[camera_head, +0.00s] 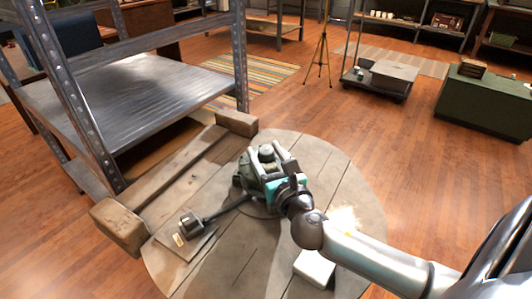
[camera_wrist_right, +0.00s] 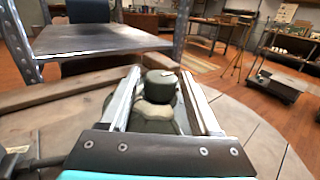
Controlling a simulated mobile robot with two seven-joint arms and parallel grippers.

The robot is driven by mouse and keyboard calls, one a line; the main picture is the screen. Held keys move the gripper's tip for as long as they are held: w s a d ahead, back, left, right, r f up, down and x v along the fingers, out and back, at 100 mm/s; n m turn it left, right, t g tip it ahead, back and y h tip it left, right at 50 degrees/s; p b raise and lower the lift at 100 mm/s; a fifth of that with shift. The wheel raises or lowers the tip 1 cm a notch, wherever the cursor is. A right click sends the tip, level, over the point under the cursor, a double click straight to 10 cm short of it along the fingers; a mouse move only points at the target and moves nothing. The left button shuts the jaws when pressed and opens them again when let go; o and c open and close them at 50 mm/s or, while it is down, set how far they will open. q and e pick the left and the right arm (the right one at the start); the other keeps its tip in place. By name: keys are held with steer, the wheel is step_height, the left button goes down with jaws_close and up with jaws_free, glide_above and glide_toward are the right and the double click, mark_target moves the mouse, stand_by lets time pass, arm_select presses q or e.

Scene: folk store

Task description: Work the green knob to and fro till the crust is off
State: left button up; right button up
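A dark green valve-like device (camera_head: 262,172) sits on a round wooden tabletop, with a rounded green knob (camera_head: 266,152) on top. My right gripper (camera_head: 268,160) reaches in from the right, with its fingers around the device's top. In the right wrist view the knob (camera_wrist_right: 160,84) stands between the two spread fingers, near their tips; a narrow gap seems to show on each side. I cannot make out a crust on the knob. My left gripper is not in view.
The round tabletop (camera_head: 335,180) also bears a white block (camera_head: 315,267) and a dark block on a rod (camera_head: 190,224) beside a small plate. A wooden beam frame (camera_head: 165,185) lies along its left edge, near a metal shelf (camera_head: 130,95). Free tabletop shows at the right.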

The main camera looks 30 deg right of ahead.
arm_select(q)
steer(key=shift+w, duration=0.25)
arm_select(e)
jaws_close()
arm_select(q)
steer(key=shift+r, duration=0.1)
arm_select(e)
steer(key=m+g+h+p, duration=0.2)
steer(key=m+h, duration=0.1)
steer(key=h, duration=0.1)
steer(key=m+g+h+p, duration=0.1)
steer(key=m+h+p, duration=0.1)
steer(key=h+p, duration=0.1)
steer(key=shift+a+r+m+g+h, duration=0.1)
steer(key=shift+m+g+h, duration=0.3)
steer(key=shift+h, duration=0.2)
steer(key=shift+w+m+g+h+p, duration=0.1)
steer(key=shift+m+g+h+p, duration=0.2)
steer(key=shift+m+g+h, duration=0.85)
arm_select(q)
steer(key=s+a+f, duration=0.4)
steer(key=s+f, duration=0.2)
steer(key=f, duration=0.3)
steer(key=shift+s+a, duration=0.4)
arm_select(e)
steer(key=shift+m+g+h, duration=0.95)
steer(key=shift+m+g, duration=0.1)
steer(key=shift+g, duration=0.8)
steer(key=shift+o, duration=1.1)
jaws_free()
